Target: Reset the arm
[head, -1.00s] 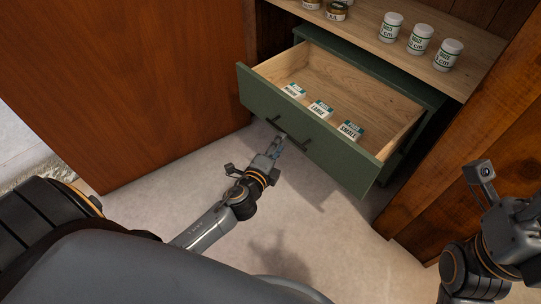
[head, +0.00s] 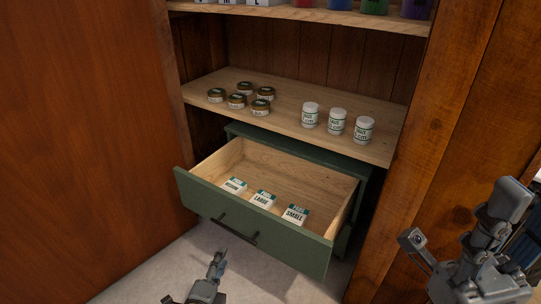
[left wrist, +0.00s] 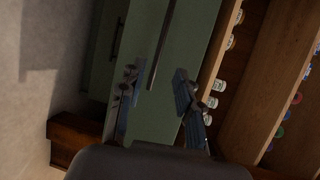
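My left gripper (head: 214,270) is low in the head view, in front of the open green drawer (head: 255,225) and below its dark handle (head: 235,229). In the left wrist view its two fingers (left wrist: 156,103) stand apart with nothing between them. The green drawer front (left wrist: 185,35) shows beyond them. My right arm (head: 485,245) is at the lower right of the head view, beside the wooden side panel. Its fingertips cannot be made out.
The drawer holds small white boxes, one marked SMALL (head: 295,214) and one LARGE (head: 264,199). The shelf above (head: 285,97) bears brown-lidded jars (head: 237,101) and white jars (head: 337,121). A wooden door (head: 80,130) stands at left. Pale floor (head: 150,280) is clear.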

